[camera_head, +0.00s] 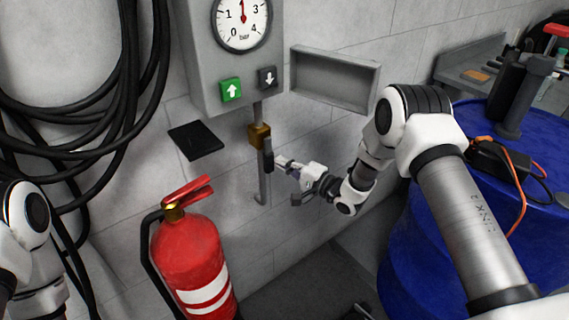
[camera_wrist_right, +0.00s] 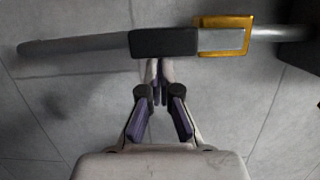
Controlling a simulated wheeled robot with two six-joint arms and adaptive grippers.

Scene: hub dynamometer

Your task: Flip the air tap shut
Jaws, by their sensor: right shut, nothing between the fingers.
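The air tap has a brass body (camera_head: 259,136) on a grey vertical pipe (camera_head: 262,186) below the gauge box. Its black lever (camera_head: 268,156) points down, in line with the pipe. The right wrist view shows the black lever (camera_wrist_right: 150,43) lying along the pipe and the brass body (camera_wrist_right: 225,20) to its right. My right gripper (camera_head: 281,162) is shut and empty, just right of the lever. Its fingertips (camera_wrist_right: 158,66) are at the lever's edge in the wrist view; I cannot tell whether they touch. My left gripper is out of view.
The gauge box (camera_head: 228,60) has a dial and two arrow buttons. A red extinguisher (camera_head: 190,262) stands below left of the tap. A blue drum (camera_head: 412,250) stands at right. Black hoses (camera_head: 125,115) hang at left. An open grey tray (camera_head: 333,80) is on the wall.

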